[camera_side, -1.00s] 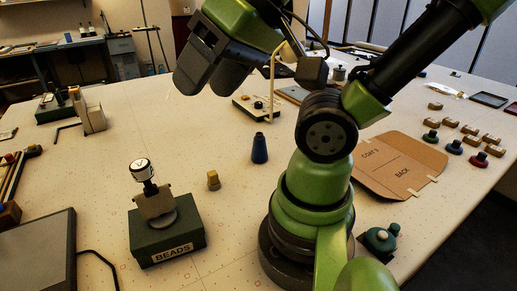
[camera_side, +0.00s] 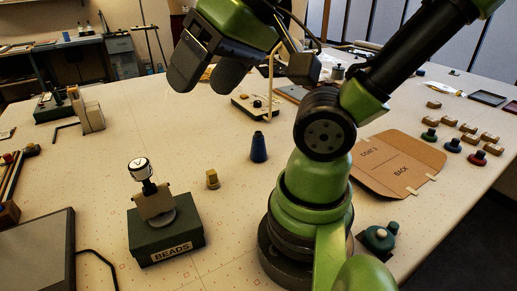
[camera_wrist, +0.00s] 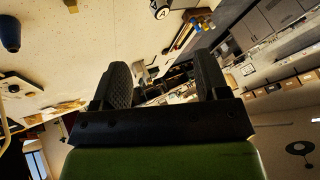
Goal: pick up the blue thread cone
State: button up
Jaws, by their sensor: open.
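The blue thread cone (camera_side: 259,147) stands upright on the table in the side view, left of my arm's base. It also shows at the upper left edge of the wrist view (camera_wrist: 10,34), partly cut off. My gripper (camera_side: 205,78) is raised well above the table, up and left of the cone in the side view, and does not touch it. In the wrist view my gripper's two dark fingers (camera_wrist: 163,80) are spread apart with nothing between them.
A small yellow-brown piece (camera_side: 212,180) stands near the cone. A cardboard pattern (camera_side: 385,165) lies right of my arm, with several spools beyond. Table around the cone is clear.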

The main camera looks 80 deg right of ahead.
jog(key=w+d+f+m+g+h, duration=0.2)
jog(key=w+d+m, duration=0.3)
jog(key=d+m, duration=0.15)
jog(key=m+g+h, duration=0.1)
jog(key=m+g, duration=0.5)
jog(key=m, duration=0.9)
send_over(258, 132)
jog(key=a, duration=0.2)
notch_tip(258, 132, down, 15)
jog(key=f, duration=0.2)
jog(key=d+f, duration=0.1)
jog(key=f, duration=0.1)
jog(key=shift+w+f, duration=0.1)
jog(key=shift+f, duration=0.1)
jog(key=shift+s+d+f, duration=0.1)
jog(key=shift+d+f, duration=0.1)
jog(key=shift+f, duration=0.75)
jog(key=shift+s+d+f, duration=0.1)
jog(key=shift+d+f, duration=0.1)
jog(key=shift+f, duration=0.75)
jog(key=shift+s+d+f, duration=0.1)
jog(key=shift+d+f, duration=0.1)
jog(key=shift+f, duration=0.75)
jog(key=c, duration=1)
